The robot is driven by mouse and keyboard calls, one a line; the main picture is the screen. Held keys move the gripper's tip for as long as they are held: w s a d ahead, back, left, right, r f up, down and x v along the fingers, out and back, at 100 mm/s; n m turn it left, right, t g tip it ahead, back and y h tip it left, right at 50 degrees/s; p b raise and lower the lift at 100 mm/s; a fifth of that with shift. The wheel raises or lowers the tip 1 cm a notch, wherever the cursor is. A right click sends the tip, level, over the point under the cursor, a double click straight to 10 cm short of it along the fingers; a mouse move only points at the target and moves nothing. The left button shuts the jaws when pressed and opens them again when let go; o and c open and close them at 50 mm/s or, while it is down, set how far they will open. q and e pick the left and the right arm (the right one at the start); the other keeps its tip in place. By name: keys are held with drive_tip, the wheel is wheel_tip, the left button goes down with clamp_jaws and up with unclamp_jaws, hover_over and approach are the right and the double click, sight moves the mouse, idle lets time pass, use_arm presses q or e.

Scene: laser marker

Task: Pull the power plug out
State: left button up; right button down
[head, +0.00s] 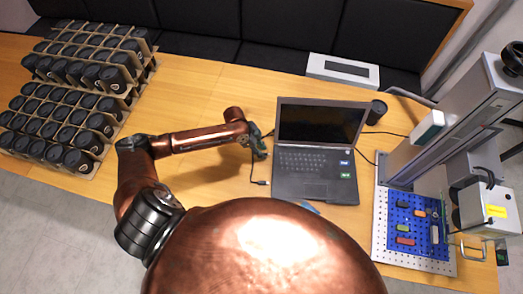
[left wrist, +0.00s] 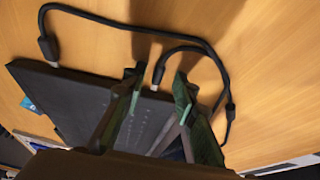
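The open black laptop (head: 317,187) stands on the wooden table. My left gripper (head: 262,145) is at its left edge in the head view. In the left wrist view a black plug (left wrist: 158,72) on a black cable (left wrist: 185,38) sits at the edge of the laptop (left wrist: 75,92), between the two fingers of my left gripper (left wrist: 157,76). The fingers are open, with a gap on both sides of the plug. A second plug end (left wrist: 48,48) lies near the laptop edge; it also shows in the head view (head: 261,183). My right gripper is in neither view.
Racks of black cylinders (head: 65,95) stand on the table's left. A black cup (head: 376,111) and a white box (head: 342,70) are behind the laptop. The laser machine (head: 450,125) and blue pegboard (head: 408,215) are on the right. The table left of the laptop is mostly clear.

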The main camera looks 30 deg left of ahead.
use_arm(q)
drive_tip(key=v, duration=1.2)
drive_tip(key=shift+s, duration=0.1)
idle(0.4)
